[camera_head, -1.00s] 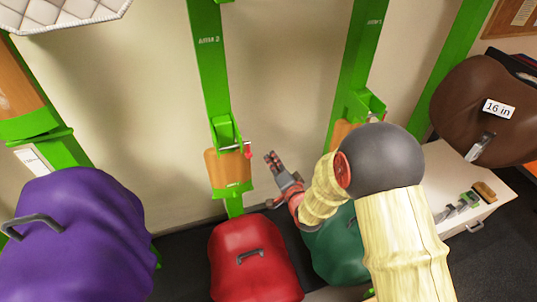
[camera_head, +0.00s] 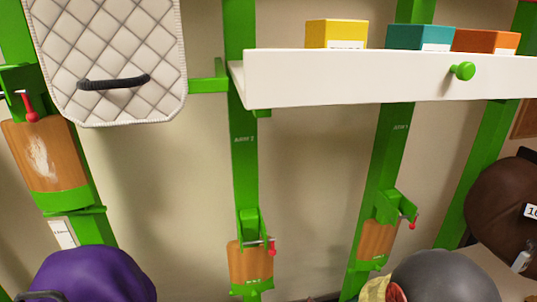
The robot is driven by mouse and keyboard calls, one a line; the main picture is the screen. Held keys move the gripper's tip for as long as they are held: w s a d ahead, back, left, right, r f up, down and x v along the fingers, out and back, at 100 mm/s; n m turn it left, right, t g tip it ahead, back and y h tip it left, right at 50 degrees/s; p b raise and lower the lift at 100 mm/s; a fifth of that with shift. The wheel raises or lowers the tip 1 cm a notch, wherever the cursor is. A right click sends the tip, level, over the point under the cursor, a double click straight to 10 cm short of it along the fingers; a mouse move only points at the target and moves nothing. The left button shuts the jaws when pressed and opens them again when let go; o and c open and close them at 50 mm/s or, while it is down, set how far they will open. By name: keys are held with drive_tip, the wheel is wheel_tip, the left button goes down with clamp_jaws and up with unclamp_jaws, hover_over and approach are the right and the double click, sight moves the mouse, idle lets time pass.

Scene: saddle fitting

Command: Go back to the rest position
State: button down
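My gripper is not in view. Whether the gripper holds anything is hidden. A purple saddle-like thing (camera_head: 95,277) shows at the bottom left, cut off by the frame edge. A white quilted pad with a black handle (camera_head: 110,40) hangs at the upper left.
A white shelf (camera_head: 330,88) with yellow (camera_head: 335,33), teal (camera_head: 415,37) and orange (camera_head: 485,40) boxes spans the upper right. Green uprights with wooden blocks (camera_head: 250,262) and red-knobbed levers stand along the wall. A brown saddle (camera_head: 500,205) is at the right edge.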

drive_tip(key=s+d+r+n+g+h+b, duration=0.1)
drive_tip(key=s+d+r+n+g, duration=0.2)
drive_tip(key=s, duration=0.4)
drive_tip(key=s+d+r+n+g+h, duration=0.1)
drive_tip(key=s+d+r+n+g, duration=0.2)
drive_tip(key=s, duration=0.4)
drive_tip(key=s+r+b, duration=0.1)
drive_tip(key=s+r, duration=0.5)
drive_tip(key=r, duration=0.3)
drive_tip(key=s+a+r+t+b, duration=0.1)
drive_tip(key=s+r+b, duration=0.1)
drive_tip(key=s+r, duration=0.4)
wheel_tip(320, 180, up, 5)
drive_tip(key=shift+f, duration=0.2)
